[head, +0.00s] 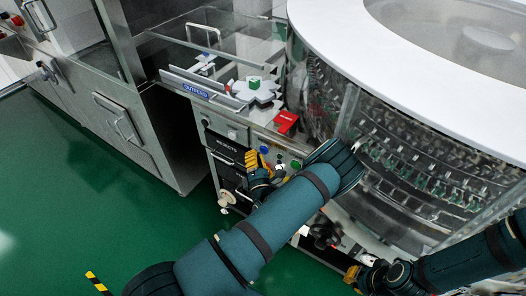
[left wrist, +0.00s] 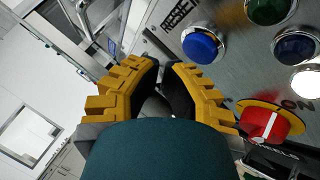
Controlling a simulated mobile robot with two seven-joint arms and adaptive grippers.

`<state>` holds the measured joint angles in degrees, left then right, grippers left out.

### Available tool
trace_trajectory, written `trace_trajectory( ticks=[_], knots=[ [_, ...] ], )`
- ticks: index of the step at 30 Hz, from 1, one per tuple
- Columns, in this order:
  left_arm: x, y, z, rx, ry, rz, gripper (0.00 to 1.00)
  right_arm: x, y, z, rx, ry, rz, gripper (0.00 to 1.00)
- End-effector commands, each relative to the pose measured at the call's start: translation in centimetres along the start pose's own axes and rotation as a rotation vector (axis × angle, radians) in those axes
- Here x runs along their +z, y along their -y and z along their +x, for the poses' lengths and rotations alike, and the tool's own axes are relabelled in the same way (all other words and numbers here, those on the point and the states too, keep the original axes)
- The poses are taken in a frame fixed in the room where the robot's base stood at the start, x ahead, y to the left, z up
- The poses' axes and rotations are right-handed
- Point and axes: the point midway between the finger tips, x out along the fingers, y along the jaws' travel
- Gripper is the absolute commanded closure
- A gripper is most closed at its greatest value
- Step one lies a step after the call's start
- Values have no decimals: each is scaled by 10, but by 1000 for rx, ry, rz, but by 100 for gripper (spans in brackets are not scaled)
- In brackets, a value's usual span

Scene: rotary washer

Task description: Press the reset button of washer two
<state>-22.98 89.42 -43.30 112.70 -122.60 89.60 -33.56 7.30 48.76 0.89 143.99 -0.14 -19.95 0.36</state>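Washer two's control panel (head: 236,131) is below the grey bench. In the left wrist view a bright blue button (left wrist: 201,45) lies just beyond my left gripper (left wrist: 161,64). A green button (left wrist: 270,10), a darker blue button (left wrist: 296,45) and a lit white button (left wrist: 306,82) are to its right. My left gripper (head: 260,160) also shows in the head view, close in front of the panel. Its fingertips are together and empty; contact with the panel cannot be told. My right gripper (head: 362,279) is low at the right, partly hidden.
A red knob on a yellow ring (left wrist: 265,122) sits right of my left gripper. A red box (head: 286,122) stands on the bench. The large round washer drum (head: 420,165) fills the right. Green floor (head: 90,190) is clear at the left.

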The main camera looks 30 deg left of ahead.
Motion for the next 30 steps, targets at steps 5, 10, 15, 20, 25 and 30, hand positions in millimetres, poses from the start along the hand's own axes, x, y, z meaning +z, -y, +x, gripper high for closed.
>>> trace_trajectory(
  ticks=[5,10,15,20,25,30],
  knots=[
    [0,0,0,0,0,0,100,0,0,0,0,0,0,100],
    [0,0,0,0,0,0,100,0,0,0,0,0,0,100],
    [0,0,0,0,0,0,100,0,0,0,0,0,0,100],
    [0,0,1,0,1,0,100,0,0,0,0,0,0,100],
    [3,3,4,0,2,0,100,0,0,0,0,0,0,100],
    [4,4,6,0,0,1,100,0,0,0,0,0,0,100]
  ],
)
